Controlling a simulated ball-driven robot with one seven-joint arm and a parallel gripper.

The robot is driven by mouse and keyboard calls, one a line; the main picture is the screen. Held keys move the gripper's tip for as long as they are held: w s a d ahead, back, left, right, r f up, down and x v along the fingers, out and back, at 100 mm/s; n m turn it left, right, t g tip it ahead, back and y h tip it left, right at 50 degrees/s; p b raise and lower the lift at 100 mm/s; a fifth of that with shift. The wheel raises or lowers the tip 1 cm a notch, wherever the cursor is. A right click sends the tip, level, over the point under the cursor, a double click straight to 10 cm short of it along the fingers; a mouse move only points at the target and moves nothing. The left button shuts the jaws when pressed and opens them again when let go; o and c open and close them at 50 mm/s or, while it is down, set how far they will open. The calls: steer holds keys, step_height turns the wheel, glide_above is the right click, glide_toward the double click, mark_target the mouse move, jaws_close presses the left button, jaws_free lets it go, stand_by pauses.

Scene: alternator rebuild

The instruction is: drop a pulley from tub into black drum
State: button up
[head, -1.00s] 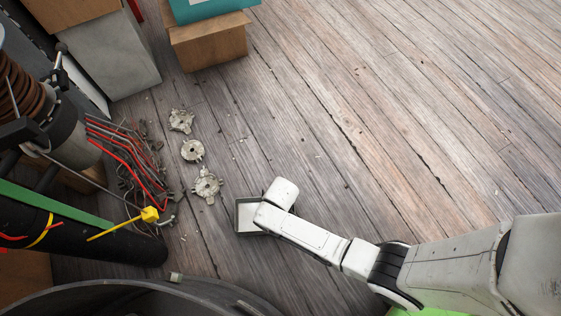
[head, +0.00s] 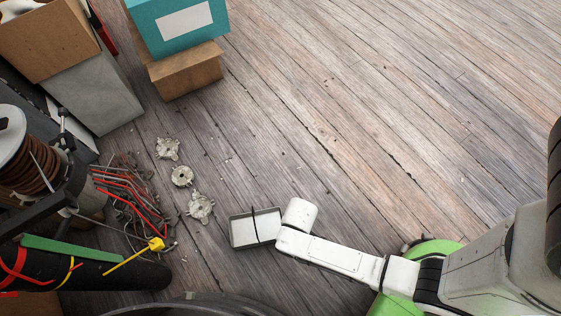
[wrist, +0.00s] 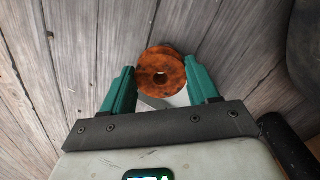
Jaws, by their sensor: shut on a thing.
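In the head view the fingers and the pulley are hidden under my white arm end.
Several pale metal castings (head: 201,207) lie on the planks left of the tub. Beyond them are red and grey wires (head: 125,195), a wire spool (head: 28,160) and a dark roll (head: 95,273). Boxes (head: 180,70) stand at upper left. The floor at upper right is clear.

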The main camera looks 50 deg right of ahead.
steer(key=s, duration=0.1)
steer(key=s+r+p, duration=0.1)
steer(key=s, duration=0.1)
steer(key=s+r, duration=0.1)
steer(key=shift+s+d+p, duration=0.3)
steer(key=shift+d, duration=0.05)
